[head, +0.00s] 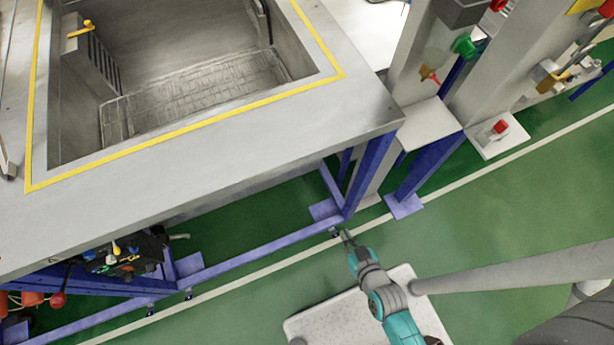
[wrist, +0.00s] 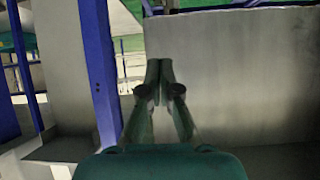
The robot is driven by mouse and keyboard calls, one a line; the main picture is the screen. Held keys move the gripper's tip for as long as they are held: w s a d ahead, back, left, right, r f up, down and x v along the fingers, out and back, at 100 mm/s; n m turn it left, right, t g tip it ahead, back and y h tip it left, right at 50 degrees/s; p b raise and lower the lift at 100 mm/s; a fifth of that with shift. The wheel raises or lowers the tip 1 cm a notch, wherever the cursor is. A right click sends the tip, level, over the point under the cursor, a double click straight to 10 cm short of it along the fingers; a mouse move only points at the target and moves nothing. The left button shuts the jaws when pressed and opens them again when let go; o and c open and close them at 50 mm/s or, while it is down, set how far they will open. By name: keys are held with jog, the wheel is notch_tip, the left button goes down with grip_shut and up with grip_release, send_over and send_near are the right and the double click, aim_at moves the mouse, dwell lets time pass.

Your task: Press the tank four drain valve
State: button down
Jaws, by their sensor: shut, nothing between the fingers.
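My gripper (head: 348,238) points away from me in the head view, below the front right corner of the steel bench. Its fingers are together with nothing between them. In the wrist view the closed fingertips (wrist: 159,72) point toward a plain grey panel (wrist: 235,75); I cannot tell whether they touch it. No drain valve marked for tank four can be made out in either view. A red fitting (head: 431,75) hangs under a clear bowl at the upper right, well away from my gripper, but I cannot tell which valve it is.
The bench (head: 362,108) holds a sunken basin and stands on a blue frame (head: 375,165). A red button (head: 500,127) sits on a white plate at right. In the wrist view a blue post (wrist: 98,70) stands left of my fingers. Green floor (head: 480,225) is open at right.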

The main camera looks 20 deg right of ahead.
jog(key=w+d+f+g+y, duration=0.1)
jog(key=w+f, duration=0.5)
jog(key=w, duration=0.5)
jog(key=w+d+f+g+y, duration=0.1)
jog(key=w+f, duration=0.5)
jog(key=w, duration=0.6)
jog(key=shift+w+f+g, duration=0.15)
jog(key=shift+f+g, duration=0.05)
jog(key=shift+g, duration=0.1)
jog(key=shift+x, duration=4.95)
jog(key=shift+a+f, duration=0.1)
